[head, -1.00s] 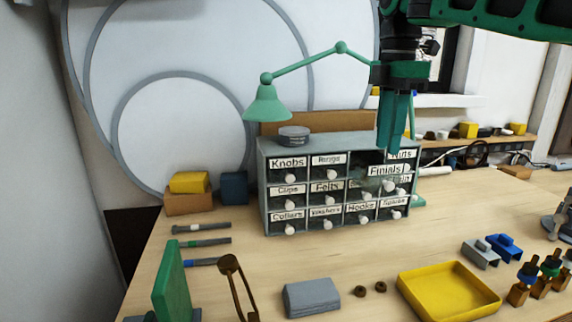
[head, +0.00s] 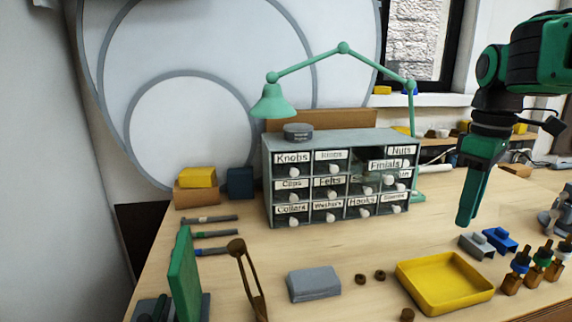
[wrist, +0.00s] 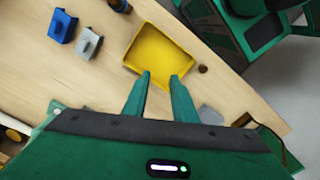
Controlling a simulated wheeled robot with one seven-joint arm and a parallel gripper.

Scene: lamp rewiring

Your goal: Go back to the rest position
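My gripper (head: 466,221) hangs in the air at the right, pointing down, beyond the yellow tray and to the right of the drawer cabinet (head: 322,145). In the wrist view the two fingers of my gripper (wrist: 160,75) are apart with nothing between them. The Finials drawer (head: 384,166) in the cabinet's upper right stands out from its row, with a dark gap above it. The other labelled drawers look closed.
A yellow tray (head: 402,284) and a grey block (head: 314,283) lie in front. Blue (head: 500,239) and grey (head: 477,246) brackets sit close below my gripper. A green lamp (head: 271,101) arches over the cabinet. The tabletop before the cabinet is mostly clear.

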